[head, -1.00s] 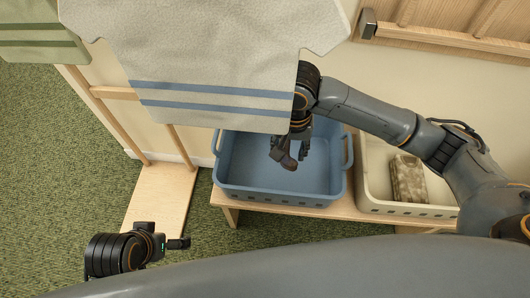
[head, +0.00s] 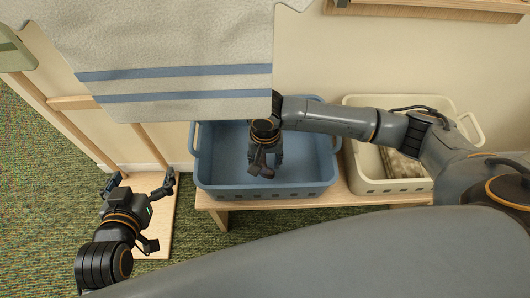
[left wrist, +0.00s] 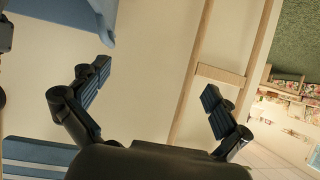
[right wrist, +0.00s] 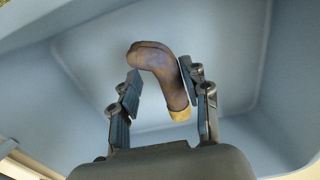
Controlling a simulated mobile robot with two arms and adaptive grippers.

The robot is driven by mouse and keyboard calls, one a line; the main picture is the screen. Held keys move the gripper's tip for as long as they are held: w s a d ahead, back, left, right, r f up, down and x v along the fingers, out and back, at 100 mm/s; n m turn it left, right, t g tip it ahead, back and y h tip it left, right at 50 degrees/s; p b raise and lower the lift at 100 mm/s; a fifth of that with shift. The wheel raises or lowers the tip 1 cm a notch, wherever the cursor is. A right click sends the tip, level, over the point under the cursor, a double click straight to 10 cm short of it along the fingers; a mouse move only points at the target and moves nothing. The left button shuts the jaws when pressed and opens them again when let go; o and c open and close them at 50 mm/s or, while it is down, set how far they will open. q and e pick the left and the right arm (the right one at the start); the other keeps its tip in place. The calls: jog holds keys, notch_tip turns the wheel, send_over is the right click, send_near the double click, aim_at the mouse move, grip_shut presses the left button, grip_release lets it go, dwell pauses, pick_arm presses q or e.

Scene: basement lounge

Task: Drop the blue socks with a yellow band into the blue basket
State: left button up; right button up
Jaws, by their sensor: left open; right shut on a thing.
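In the right wrist view a bent, dark, brownish-looking sock with a yellow band (right wrist: 160,70) is between the fingers of my right gripper (right wrist: 160,92). My right gripper (head: 263,165) is shut on it, over the blue basket (head: 207,160), with the fingers pointing down. The sock (head: 262,170) shows small and dark at the fingertips in the head view. The basket's pale blue inside (right wrist: 95,60) surrounds the sock in the right wrist view and looks otherwise empty. My left gripper (head: 142,186) is open and empty, left of the basket; it also shows in the left wrist view (left wrist: 155,98).
A cream basket (head: 365,125) holding a patterned folded cloth (head: 402,166) stands right of the blue one on a wooden bench (head: 330,199). A grey cloth with blue stripes (head: 170,40) hangs above on a wooden rack (head: 75,103). Green carpet (head: 40,180) is clear at left.

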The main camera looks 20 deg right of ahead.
jog(key=shift+w+f, duration=0.25)
jog(key=shift+f, duration=0.2)
jog(key=shift+w+d+b, duration=0.15)
jog(key=shift+w+b, duration=0.15)
jog(key=shift+w, duration=0.05)
jog(key=w, duration=0.1)
jog(key=w+b, duration=0.1)
jog(key=w, duration=0.1)
jog(key=shift+d, duration=0.4)
jog(key=shift+s+f+b, duration=0.15)
jog(key=shift+f+b, duration=0.35)
jog(key=shift+b, duration=0.05)
pick_arm(q)
notch_tip(320, 180, up, 13)
jog(key=w+d+t+h, duration=0.2)
jog(key=w+t, duration=0.1)
jog(key=t, duration=0.5)
jog(key=shift+d+f, duration=0.2)
jog(key=shift+d, duration=0.1)
pick_arm(e)
jog(key=shift+f+p, duration=0.45)
jog(key=shift+f, duration=0.15)
jog(key=o, duration=1.2)
jog(key=shift+c, duration=0.2)
pick_arm(q)
jog(key=f, duration=0.1)
jog(key=f+g, duration=0.2)
jog(key=shift+a+f, duration=0.25)
jog(key=shift+f, duration=0.05)
